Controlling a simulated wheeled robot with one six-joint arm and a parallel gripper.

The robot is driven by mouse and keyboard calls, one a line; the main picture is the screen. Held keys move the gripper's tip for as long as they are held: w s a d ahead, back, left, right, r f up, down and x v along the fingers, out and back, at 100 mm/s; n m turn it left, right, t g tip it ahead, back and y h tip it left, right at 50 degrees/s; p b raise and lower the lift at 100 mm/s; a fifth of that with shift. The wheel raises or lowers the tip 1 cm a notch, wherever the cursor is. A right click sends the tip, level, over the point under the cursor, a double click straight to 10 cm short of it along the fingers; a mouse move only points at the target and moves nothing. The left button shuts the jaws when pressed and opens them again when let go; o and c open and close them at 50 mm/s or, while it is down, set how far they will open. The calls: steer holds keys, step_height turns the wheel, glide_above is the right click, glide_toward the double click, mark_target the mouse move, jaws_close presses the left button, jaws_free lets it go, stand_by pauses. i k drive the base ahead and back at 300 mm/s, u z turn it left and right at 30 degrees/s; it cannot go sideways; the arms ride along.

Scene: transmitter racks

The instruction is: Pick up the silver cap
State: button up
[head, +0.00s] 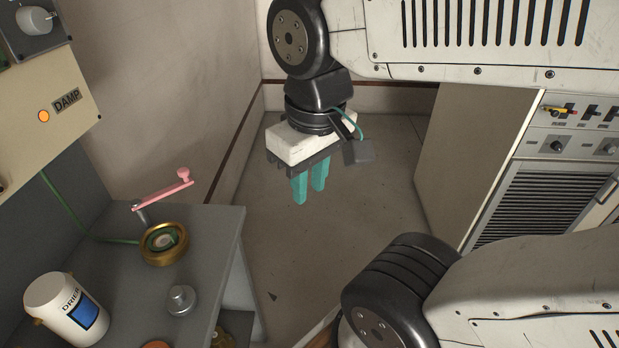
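The silver cap (181,299), a small round metal disc with a knob on top, sits on the grey bench top (222,222) at the lower left. My gripper (309,194) has two teal fingers pointing down, with a narrow gap between them and nothing in it. It hangs over the open floor, to the right of the bench and well away from the cap.
A white container labelled DRIER (66,309) stands left of the cap. A brass ring fitting (164,244) lies behind it, near a pink-handled crank (162,190). A panel marked DAMP (45,110) rises at left. A cabinet (475,165) stands at right.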

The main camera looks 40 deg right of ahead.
mark_target(181, 300)
steer(key=u, duration=0.9)
steer(key=k, duration=0.7)
steer(key=z, duration=1)
steer(key=i, duration=0.5)
steer(key=z, duration=0.05)
